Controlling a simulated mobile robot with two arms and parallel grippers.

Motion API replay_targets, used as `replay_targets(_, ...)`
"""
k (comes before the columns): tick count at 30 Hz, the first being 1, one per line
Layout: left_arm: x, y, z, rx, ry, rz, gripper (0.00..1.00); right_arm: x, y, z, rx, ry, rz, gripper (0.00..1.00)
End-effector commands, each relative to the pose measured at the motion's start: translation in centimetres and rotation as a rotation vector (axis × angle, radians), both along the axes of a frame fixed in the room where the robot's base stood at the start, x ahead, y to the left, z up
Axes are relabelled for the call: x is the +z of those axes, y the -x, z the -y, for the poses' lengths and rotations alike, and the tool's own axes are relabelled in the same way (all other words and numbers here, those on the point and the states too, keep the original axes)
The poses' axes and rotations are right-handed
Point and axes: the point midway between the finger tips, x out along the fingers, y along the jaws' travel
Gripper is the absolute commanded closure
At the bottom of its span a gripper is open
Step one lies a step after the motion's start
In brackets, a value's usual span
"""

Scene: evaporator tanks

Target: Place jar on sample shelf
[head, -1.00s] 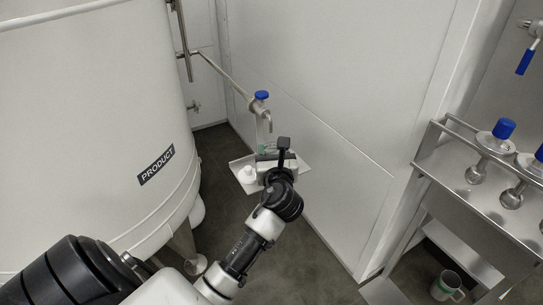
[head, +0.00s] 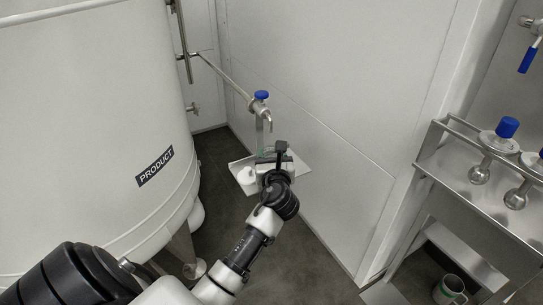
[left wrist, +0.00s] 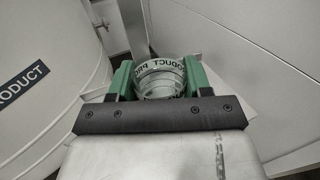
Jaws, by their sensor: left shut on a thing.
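My left gripper (left wrist: 160,80) has green fingers and is shut on a clear jar (left wrist: 162,84) with a white printed band reading "PRODUCT". In the head view the left gripper (head: 264,156) is beneath the sampling tap, over a small pale shelf (head: 237,165) by the wall. There the wrist hides most of the jar; whether it touches the shelf cannot be told. At the right stands a metal shelf unit (head: 480,225). Which of these is the sample shelf is not marked. My right gripper is not in view.
The tap with a blue handle (head: 262,95) hangs above the gripper. A white lid-like item (head: 247,175) sits on the small shelf. The large white PRODUCT tank (head: 90,130) stands at left.

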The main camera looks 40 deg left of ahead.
Motion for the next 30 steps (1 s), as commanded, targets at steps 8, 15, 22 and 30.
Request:
replay_targets(8, -0.2, 0.0, 0.0, 0.000, 0.000, -0.001, 0.26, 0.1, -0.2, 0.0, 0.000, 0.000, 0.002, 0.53)
replay_targets(15, -0.1, 0.0, 0.0, 0.000, 0.000, 0.000, 0.26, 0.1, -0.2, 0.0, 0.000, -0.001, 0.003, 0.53)
replay_targets(22, 0.1, 1.7, 1.8, -0.002, 0.001, -0.001, 0.26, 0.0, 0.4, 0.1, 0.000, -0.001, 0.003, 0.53)
replay_targets(30, 0.0, 5.9, 5.9, -0.001, 0.002, -0.002, 0.26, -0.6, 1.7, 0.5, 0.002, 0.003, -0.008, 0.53)
